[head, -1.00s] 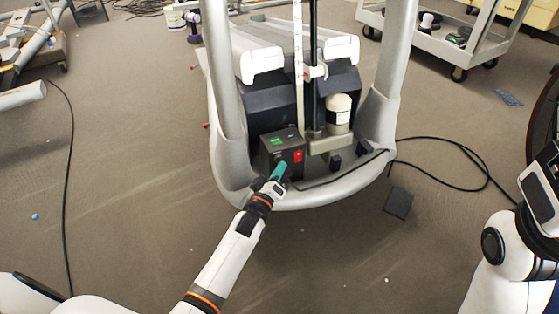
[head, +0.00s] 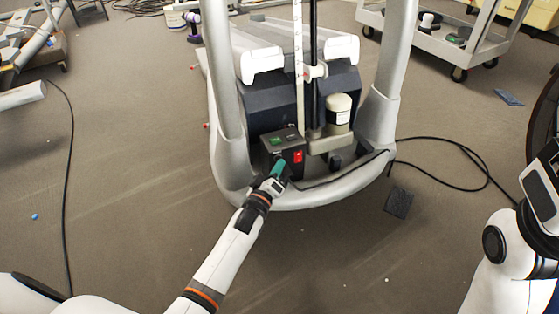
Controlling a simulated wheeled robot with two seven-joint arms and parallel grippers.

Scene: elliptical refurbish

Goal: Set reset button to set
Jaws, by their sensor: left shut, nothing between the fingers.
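A dark control box (head: 283,138) sits low on the elliptical machine (head: 382,120), inside its silver frame. The box has a green patch on top and a red switch (head: 298,156) on its front face. A separate reset button cannot be made out at this size. My left gripper (head: 279,166) is shut and empty. Its teal fingertips are at the front of the box, just left of the red switch, and hide part of that face. Whether they touch it cannot be told. My right arm is at the right edge; its gripper is not clearly visible.
A black cable (head: 440,180) runs over the carpet to the right of the machine. A small dark block (head: 398,203) lies near the frame. A grey cart (head: 450,48) stands at the back right. The front carpet is mostly clear.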

